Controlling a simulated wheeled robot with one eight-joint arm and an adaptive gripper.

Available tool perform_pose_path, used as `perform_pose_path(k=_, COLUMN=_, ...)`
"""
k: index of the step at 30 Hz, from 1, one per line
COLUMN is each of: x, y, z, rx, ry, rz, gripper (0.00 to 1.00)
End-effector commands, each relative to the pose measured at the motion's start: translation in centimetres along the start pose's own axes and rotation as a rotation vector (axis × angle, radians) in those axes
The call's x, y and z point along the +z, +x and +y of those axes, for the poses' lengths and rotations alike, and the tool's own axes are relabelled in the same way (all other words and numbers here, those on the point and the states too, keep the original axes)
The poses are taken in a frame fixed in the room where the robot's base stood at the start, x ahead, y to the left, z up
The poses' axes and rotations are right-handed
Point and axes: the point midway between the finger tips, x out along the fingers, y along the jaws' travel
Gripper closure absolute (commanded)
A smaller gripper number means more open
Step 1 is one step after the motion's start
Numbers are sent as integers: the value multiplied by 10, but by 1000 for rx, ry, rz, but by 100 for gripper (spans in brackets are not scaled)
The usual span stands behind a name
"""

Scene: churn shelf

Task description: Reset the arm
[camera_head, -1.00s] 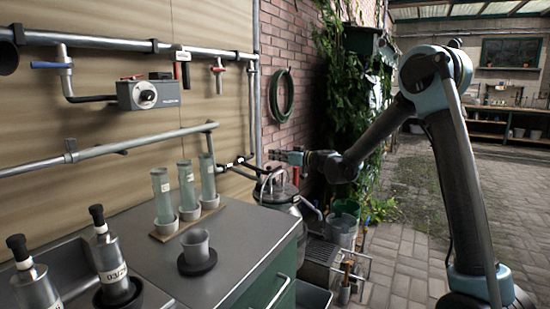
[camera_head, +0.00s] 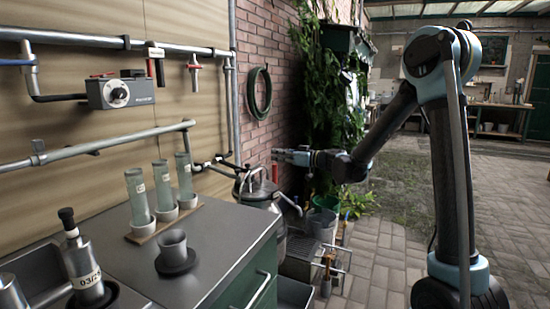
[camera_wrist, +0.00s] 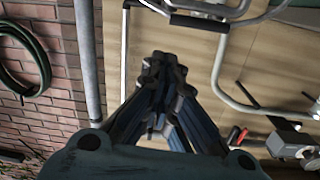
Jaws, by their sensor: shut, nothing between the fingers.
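My gripper (camera_head: 277,157) is shut and empty, held in the air in front of the brick wall and above the metal churn (camera_head: 258,190). In the wrist view my gripper (camera_wrist: 163,68) has its fingers together, with the wood panel and pipes behind it. My arm bends at a raised elbow at the right of the head view and reaches left to the gripper. The gripper looks apart from the churn and the pipes, though the exact gap cannot be told.
The bench (camera_head: 215,225) holds a rack of glass tubes (camera_head: 163,195), a grey cup (camera_head: 173,246) and a black-topped bottle (camera_head: 80,260). Pipes and a control box (camera_head: 122,92) line the wall. A green hose (camera_head: 259,92) hangs on the brick. Paving (camera_head: 390,260) at right is clear.

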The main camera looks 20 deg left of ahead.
Motion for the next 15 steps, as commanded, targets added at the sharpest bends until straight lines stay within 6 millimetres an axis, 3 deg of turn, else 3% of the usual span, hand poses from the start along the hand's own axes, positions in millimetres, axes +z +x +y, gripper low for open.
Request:
perform_pose_path(k=11, x=0, y=0, z=0, rx=0, ry=0, rz=-1, gripper=100)
perform_pose_path(k=15, x=-1, y=-10, z=-1, rx=5, ry=7, rz=-20, gripper=100)
